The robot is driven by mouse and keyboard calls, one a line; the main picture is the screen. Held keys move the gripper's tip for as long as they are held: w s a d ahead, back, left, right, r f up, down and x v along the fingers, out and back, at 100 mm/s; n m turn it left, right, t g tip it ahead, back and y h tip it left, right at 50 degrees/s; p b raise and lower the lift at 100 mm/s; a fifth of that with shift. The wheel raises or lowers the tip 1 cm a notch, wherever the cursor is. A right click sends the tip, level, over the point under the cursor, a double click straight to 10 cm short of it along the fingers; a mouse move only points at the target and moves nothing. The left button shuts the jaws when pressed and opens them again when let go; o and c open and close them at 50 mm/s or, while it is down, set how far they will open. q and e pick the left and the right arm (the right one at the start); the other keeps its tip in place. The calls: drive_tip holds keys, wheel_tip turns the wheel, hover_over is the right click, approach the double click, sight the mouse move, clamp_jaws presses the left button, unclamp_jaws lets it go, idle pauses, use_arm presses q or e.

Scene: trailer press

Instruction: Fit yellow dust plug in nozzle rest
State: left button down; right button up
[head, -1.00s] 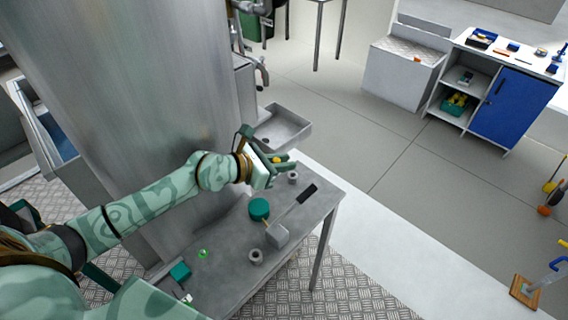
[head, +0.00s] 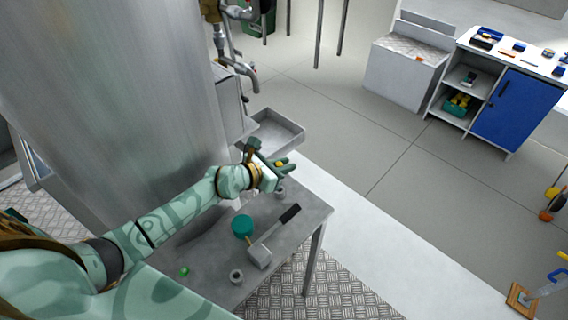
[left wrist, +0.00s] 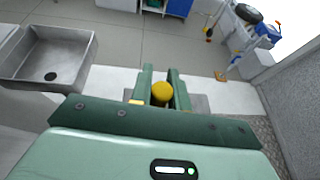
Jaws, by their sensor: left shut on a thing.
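The yellow dust plug (left wrist: 161,94) is round and sits between the two green fingers of my left gripper (left wrist: 161,82) in the left wrist view. In the head view the left gripper (head: 284,164) is shut on the plug (head: 279,164), above the far right end of the grey bench. A short grey cylinder (head: 280,192) stands on the bench just below the gripper, partly hidden by it. A second grey hollow cylinder (head: 236,276) stands near the front edge. I cannot tell which one is the nozzle rest. My right gripper is not in view.
On the grey bench (head: 305,208) lie a mallet with a grey head (head: 260,256), a teal round thing (head: 242,227) and a small green thing (head: 184,271). A metal sink (head: 277,130) is behind the gripper.

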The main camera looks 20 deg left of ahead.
use_arm(q)
wheel_tip(320, 180, down, 4)
drive_tip(key=shift+r+b, duration=0.1)
drive_tip(key=shift+b, duration=1.15)
wheel_tip(320, 180, down, 4)
drive_tip(key=shift+s+r+b, duration=0.1)
drive_tip(key=shift+r+b, duration=0.15)
drive_tip(key=shift+b, duration=1)
drive_tip(key=shift+f, duration=0.25)
drive_tip(key=shift+f+b, duration=0.25)
drive_tip(key=shift+b, duration=0.05)
drive_tip(key=c, duration=1.3)
unclamp_jaws()
drive_tip(key=shift+o, duration=0.2)
